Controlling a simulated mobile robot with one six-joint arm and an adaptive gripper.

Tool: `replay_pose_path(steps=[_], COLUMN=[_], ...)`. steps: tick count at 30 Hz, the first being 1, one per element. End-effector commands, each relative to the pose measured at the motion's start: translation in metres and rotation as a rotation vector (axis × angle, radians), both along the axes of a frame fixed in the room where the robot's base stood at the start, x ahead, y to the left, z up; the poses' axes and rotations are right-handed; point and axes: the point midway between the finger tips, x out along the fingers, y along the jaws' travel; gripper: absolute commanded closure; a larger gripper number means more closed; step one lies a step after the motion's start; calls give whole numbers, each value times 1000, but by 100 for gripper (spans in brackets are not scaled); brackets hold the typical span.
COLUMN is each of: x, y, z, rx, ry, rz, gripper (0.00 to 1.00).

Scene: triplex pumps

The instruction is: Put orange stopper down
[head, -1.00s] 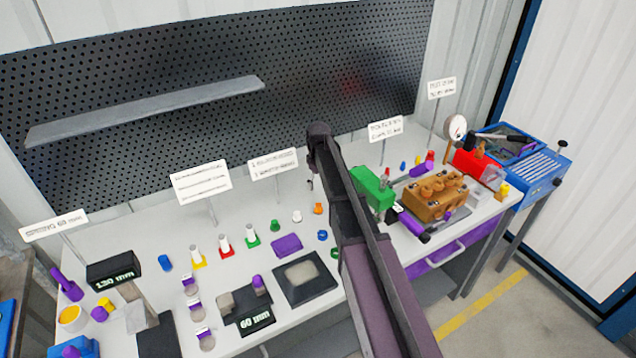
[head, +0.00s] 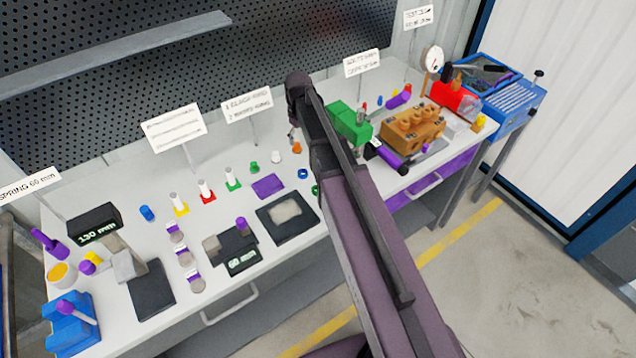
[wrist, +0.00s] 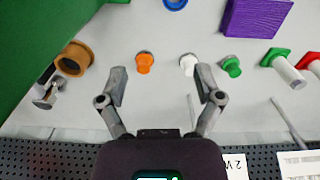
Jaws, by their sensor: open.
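The orange stopper (wrist: 145,62) stands on the white bench top in the wrist view, clear of both fingers. It also shows in the head view (head: 297,147), close by my gripper. My gripper (wrist: 160,75) is open and empty. Its left finger is left of the orange stopper, and its right finger is close to the white stopper (wrist: 188,65); I cannot tell whether they touch. A green stopper (wrist: 231,66) stands right of the white one, in the same row. In the head view my arm hides part of the bench around my gripper.
A large green block (head: 350,122) stands right of my gripper and fills the wrist view's upper left. A brown pump block (head: 412,128) is beyond it. A purple block (wrist: 256,17) and a blue ring (wrist: 175,4) lie nearby. The perforated panel (head: 200,70) bounds the back.

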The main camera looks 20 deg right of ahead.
Motion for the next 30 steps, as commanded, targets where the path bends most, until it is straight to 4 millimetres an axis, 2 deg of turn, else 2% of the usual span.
replay_pose_path(steps=[1,3,9,15,18,21,30], x=[-29,-55,-127,-184,-201,-209,-210], y=[0,1,1,1,2,2,2], z=[0,0,0,0,0,0,0], rx=[0,-1,-2,-2,-3,-3,-3], ry=[0,1,0,1,0,1,1], rz=[-33,-82,-226,-347,-385,-407,-416], gripper=[16,16,16,16,16,16,16])
